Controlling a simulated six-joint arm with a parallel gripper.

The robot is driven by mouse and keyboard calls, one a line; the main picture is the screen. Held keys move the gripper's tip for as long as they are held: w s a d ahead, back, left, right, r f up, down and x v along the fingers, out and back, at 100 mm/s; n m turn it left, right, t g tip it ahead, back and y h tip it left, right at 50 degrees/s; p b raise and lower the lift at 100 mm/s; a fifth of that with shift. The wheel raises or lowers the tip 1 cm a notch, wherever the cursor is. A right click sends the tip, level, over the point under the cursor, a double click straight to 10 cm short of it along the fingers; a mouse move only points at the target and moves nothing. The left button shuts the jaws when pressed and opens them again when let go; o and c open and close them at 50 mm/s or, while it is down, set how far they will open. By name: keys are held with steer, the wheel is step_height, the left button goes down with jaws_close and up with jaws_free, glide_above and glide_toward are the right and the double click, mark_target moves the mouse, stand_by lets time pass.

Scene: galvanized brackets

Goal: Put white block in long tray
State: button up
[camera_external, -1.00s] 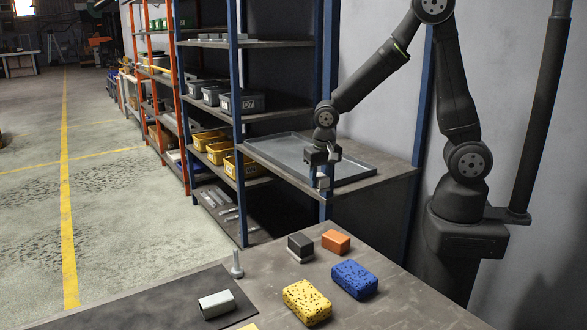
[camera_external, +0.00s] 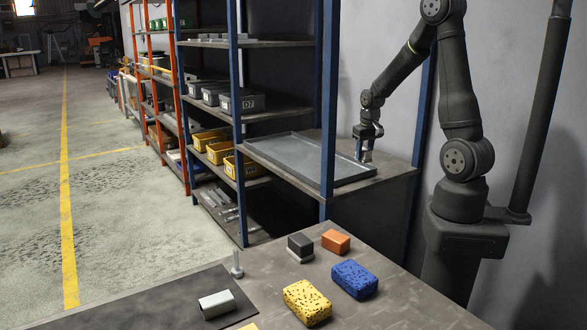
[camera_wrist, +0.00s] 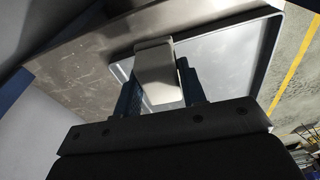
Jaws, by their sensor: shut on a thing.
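My gripper (camera_external: 365,151) is shut on a pale block, which shows light grey-white in the wrist view (camera_wrist: 157,68) between the two fingers. In the external view the block (camera_external: 365,156) is small and partly hidden by the fingers. The long tray (camera_external: 300,142) is a shallow grey metal tray with a low rim, lying on the shelf board. My gripper is over the tray's right end, near its rim. In the wrist view the tray (camera_wrist: 225,65) lies behind the block. I cannot tell whether the block touches the tray.
Blue shelf posts (camera_external: 328,100) stand at the tray's near side. On the front table are a yellow sponge (camera_external: 307,303), a blue sponge (camera_external: 354,279), an orange block (camera_external: 336,241), a dark block (camera_external: 301,244), a bolt (camera_external: 237,264) and a metal bracket (camera_external: 217,304).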

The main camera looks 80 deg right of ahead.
steer(key=s+d+r, duration=0.3)
steer(key=s+d, duration=0.1)
steer(key=d, duration=0.5)
glide_above(345, 172)
steer(key=shift+n, duration=0.4)
steer(key=f, duration=0.7)
steer(key=shift+s+a, duration=0.1)
steer(key=shift+a, duration=0.3)
steer(key=shift+f, duration=2.05)
steer(key=shift+f, duration=0.1)
steer(key=o, duration=1)
step_height(345, 172, up, 12)
steer(key=s+a, duration=0.1)
